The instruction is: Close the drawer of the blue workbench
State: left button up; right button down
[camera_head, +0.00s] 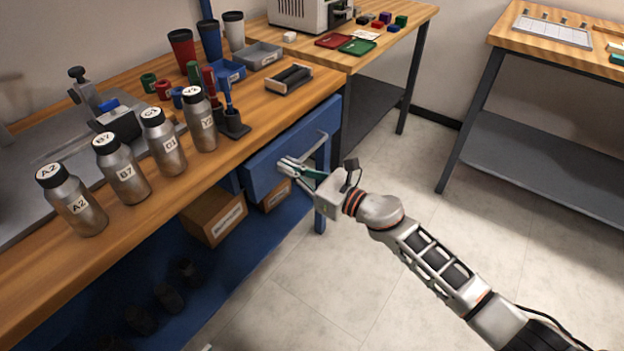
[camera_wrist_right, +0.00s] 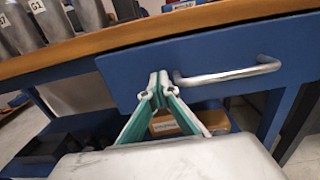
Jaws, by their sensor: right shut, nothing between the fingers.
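The blue workbench (camera_head: 262,283) has a wooden top and a blue drawer (camera_head: 262,178) under its right part. The drawer front also fills the middle of the right wrist view (camera_wrist_right: 225,52). I see no clear gap between it and the bench, but cannot tell if it is fully flush. Its metal bar handle (camera_wrist_right: 230,76) is to the right of my fingertips in that view. My right gripper (camera_head: 285,162) is shut and empty, with its tips (camera_wrist_right: 159,84) at the drawer front beside the handle; contact is unclear. My left gripper is not in view.
Several labelled metal bottles (camera_head: 121,170) stand near the bench's front edge. Cardboard boxes (camera_head: 214,217) sit on the lower shelf beneath the drawer. A second wooden table (camera_head: 395,50) stands behind and another table (camera_head: 500,40) at the right. The floor between them is clear.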

aim_at(276, 160)
jog(key=x, duration=0.3)
jog(key=shift+w+a+f+b, duration=0.15)
jog(key=shift+w+a+b, duration=0.1)
jog(key=shift+b, duration=0.15)
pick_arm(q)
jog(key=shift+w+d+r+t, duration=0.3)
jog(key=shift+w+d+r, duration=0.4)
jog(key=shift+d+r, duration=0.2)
pick_arm(e)
jog(key=shift+r, duration=0.3)
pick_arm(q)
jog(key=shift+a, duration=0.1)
pick_arm(e)
jog(key=shift+w+a, duration=0.1)
